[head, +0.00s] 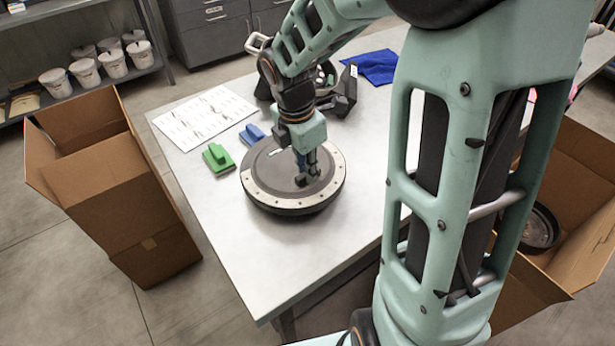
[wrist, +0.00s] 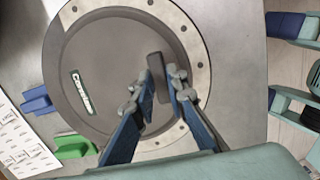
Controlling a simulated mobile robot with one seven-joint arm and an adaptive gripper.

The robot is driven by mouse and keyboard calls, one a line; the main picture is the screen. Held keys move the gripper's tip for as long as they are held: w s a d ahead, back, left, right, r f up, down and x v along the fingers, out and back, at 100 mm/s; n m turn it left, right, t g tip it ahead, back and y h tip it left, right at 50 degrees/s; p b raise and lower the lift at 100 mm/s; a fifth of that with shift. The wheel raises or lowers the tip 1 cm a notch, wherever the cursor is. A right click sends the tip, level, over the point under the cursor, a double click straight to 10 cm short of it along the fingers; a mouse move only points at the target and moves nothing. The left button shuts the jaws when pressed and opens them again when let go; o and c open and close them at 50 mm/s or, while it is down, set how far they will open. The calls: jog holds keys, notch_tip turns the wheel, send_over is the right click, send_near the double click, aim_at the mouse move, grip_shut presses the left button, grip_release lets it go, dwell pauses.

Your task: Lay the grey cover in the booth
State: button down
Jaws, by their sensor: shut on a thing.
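The grey cover (head: 262,165) is a broad round disc with a pale bolted ring around its edge, near the middle of the white table. In the wrist view its dark grey face (wrist: 110,50) carries a small label plate. My gripper (head: 306,172) points down over the cover's right part. In the wrist view my gripper (wrist: 159,84) is shut on a dark upright grip (wrist: 156,66) that stands on the cover. I cannot tell whether the cover touches the table. I cannot tell which thing is the booth.
A green block (head: 218,158), a blue block (head: 251,134) and a printed sheet (head: 204,116) lie left of the cover. A cardboard box (head: 139,215) stands left of the table (head: 235,240). Another box (head: 585,255), at right, holds a dark round part (head: 541,229). The table's front is clear.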

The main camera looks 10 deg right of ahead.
jog(key=f+b, duration=0.3)
jog(key=shift+w+d+f, duration=0.15)
jog(key=shift+w+d, duration=0.15)
jog(key=shift+f+b, duration=0.3)
jog(key=shift+f, duration=0.05)
jog(key=c, duration=1.9)
grip_release()
jog(key=shift+f, duration=0.1)
jog(key=shift+c, duration=0.2)
